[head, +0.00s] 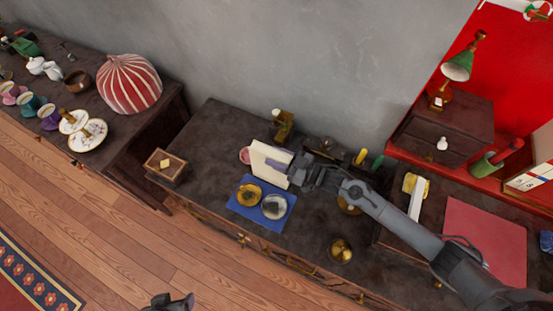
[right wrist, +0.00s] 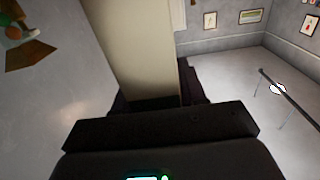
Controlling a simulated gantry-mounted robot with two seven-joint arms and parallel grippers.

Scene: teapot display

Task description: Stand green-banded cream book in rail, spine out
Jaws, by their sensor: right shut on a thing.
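My right gripper (head: 292,172) is shut on a cream book (head: 262,156) and holds it on edge, above the dark cabinet top near a blue mat. In the right wrist view the cream book (right wrist: 135,50) rises between the dark fingers (right wrist: 150,105). I cannot make out a green band or which side is the spine. A pale block with coloured marks (head: 530,178), perhaps books, stands at the far right; I cannot make out a rail for certain. A dark part at the bottom edge looks like my left gripper (head: 168,302), mostly cut off.
The blue mat (head: 243,211) carries a gold and a silvery round item. A brass figure (head: 282,124) stands behind the book. A small wooden box (head: 165,166) sits at the cabinet's left end. A brass bowl (head: 341,250) is near the front edge. A red mat (head: 485,240) lies right.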

